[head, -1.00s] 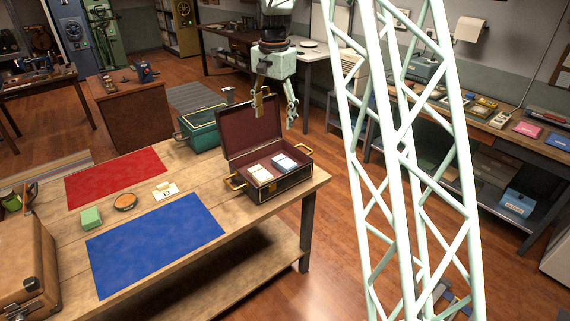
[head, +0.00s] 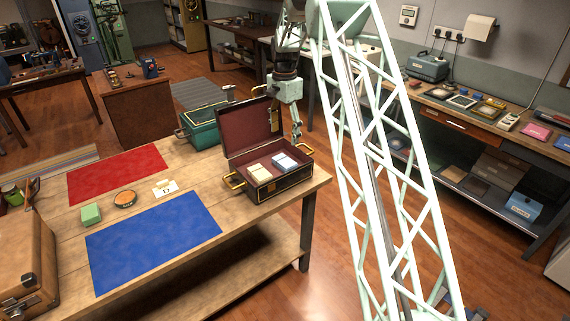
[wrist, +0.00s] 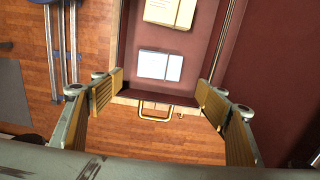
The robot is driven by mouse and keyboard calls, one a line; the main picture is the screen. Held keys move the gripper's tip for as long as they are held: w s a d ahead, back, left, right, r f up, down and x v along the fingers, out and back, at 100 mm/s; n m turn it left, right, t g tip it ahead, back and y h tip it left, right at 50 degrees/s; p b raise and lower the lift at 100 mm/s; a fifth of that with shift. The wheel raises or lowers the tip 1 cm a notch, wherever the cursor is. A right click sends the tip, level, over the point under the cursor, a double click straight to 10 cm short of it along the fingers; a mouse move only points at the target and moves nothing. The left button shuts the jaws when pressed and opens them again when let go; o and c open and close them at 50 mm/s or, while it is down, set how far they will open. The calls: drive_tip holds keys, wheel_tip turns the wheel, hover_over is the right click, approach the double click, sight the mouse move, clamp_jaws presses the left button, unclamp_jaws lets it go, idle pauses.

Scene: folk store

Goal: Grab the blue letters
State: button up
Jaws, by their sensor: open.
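The blue letters (head: 284,162) lie as a pale blue stack on the right side inside an open dark case (head: 270,188) at the table's right end. They also show in the wrist view (wrist: 160,66), near the middle, flat on the case floor. Cream letters (head: 258,172) lie beside them in the same case, and at the top of the wrist view (wrist: 170,12). My gripper (wrist: 160,98) is open and empty, above the case's handle end, its fingers spread wide either side of the blue letters.
The case lid (head: 250,130) stands upright at the back. A blue mat (head: 155,240) and a red mat (head: 117,174) lie on the table, with a small green block (head: 91,214) and a round tin (head: 125,199) between them. A teal case (head: 203,127) stands behind.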

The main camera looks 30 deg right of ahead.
idle(0.4)
hover_over(285, 160)
drive_tip(key=shift+a+f+b, duration=0.1)
drive_tip(key=shift+f+b, duration=0.3)
drive_tip(key=shift+f, duration=3.9)
drive_tip(key=shift+f, duration=0.1)
drive_tip(key=shift+f+b, duration=0.4)
drive_tip(key=shift+f, duration=2.1)
drive_tip(key=shift+c, duration=0.6)
drive_tip(key=c, duration=0.5)
